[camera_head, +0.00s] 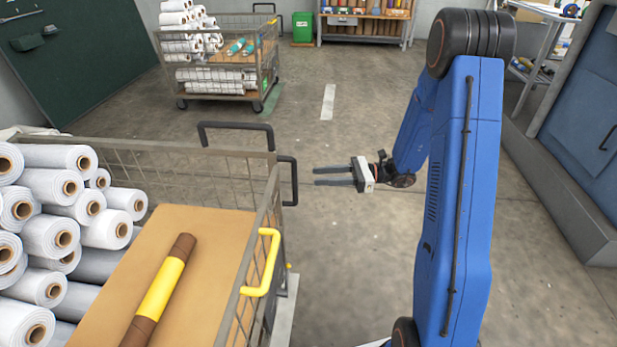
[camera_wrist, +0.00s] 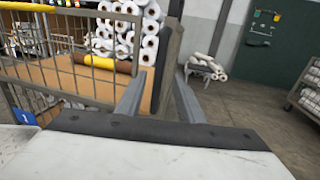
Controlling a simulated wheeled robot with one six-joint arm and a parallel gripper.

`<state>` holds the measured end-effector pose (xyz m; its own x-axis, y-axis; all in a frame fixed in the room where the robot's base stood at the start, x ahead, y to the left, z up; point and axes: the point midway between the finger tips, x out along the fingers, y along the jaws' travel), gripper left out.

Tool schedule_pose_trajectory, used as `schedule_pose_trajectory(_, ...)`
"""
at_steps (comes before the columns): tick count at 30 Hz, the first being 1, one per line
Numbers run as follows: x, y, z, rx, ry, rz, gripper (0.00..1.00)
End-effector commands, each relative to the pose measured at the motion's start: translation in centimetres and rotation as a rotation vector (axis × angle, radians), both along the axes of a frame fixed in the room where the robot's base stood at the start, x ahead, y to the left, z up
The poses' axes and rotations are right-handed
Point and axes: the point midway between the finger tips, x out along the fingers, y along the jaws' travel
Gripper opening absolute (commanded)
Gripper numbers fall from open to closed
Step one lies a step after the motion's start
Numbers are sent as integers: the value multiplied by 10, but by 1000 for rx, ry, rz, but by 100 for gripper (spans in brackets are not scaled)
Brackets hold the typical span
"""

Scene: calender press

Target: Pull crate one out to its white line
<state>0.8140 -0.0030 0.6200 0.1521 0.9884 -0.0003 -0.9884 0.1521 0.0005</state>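The near wire-sided crate (camera_head: 150,143) stands at the left of the head view. A blue tag with a 1 (camera_wrist: 25,117) shows on the mesh side in the wrist view. In the wrist view, a dark upright bar shows between the fingers (camera_wrist: 160,75).
White rolls (camera_head: 60,235) and a yellow-brown roll (camera_head: 160,288) lie in the crate. A white floor mark (camera_head: 328,102) lies farther back; a pale strip (camera_head: 285,312) runs beside the crate. A second loaded crate (camera_head: 262,75) stands behind. The floor between is clear. A blue machine (camera_head: 585,130) stands right.

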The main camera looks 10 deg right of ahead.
Motion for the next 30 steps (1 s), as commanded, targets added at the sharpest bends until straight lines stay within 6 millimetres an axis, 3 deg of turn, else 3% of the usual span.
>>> schedule_pose_trajectory(6,-5,-41,0,0,0,-4,34)
schedule_pose_trajectory(13,-10,-70,0,1,1,-2,34)
schedule_pose_trajectory(18,-12,-79,0,0,2,0,34)
schedule_pose_trajectory(30,-12,-81,0,0,1,0,34)
